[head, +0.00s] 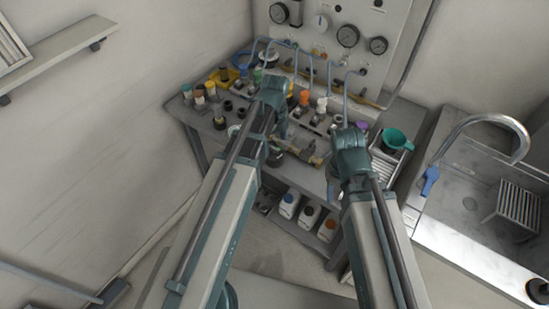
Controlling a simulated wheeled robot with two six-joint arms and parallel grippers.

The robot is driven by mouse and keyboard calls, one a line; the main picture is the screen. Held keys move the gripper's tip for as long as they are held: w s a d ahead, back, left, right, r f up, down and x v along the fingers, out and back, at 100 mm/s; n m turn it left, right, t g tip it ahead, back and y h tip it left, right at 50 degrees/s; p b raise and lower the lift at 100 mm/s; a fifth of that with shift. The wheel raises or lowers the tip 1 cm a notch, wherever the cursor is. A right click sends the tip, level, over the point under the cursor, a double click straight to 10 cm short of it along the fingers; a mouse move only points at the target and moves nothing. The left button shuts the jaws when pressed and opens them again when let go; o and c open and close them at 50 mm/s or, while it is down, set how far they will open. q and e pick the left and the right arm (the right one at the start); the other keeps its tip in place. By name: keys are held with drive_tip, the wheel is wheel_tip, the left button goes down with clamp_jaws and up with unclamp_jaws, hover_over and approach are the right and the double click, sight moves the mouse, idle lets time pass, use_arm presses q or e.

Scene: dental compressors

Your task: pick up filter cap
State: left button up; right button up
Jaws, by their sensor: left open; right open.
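I cannot tell for sure which small part on the workbench (180,110) is the filter cap. Several small dark round parts (220,122) lie on the bench's left side, left of my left arm. My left gripper (277,156) is over the front middle of the bench, mostly hidden by its own arm, close to a brass fitting (306,150). My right gripper (333,186) is at the bench's front edge, partly hidden behind its wrist. Both are open, and I see nothing held in them.
A gauge panel (325,25) with blue hoses stands behind the bench. A green funnel or cup (394,138) is at the bench's right end. White bottles (289,205) stand on the lower shelf. A sink (465,200) with a faucet is at right. My arms cover much of the bench.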

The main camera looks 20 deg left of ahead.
sight(275, 148)
use_arm(q)
wheel_tip(275, 148, down, 4)
drive_tip(key=b, duration=0.2)
drive_tip(key=shift+r+b, duration=0.2)
drive_tip(key=shift+b, duration=0.15)
drive_tip(key=shift+r, duration=0.1)
drive_tip(key=c, duration=1.3)
drive_tip(key=shift+r, duration=0.15)
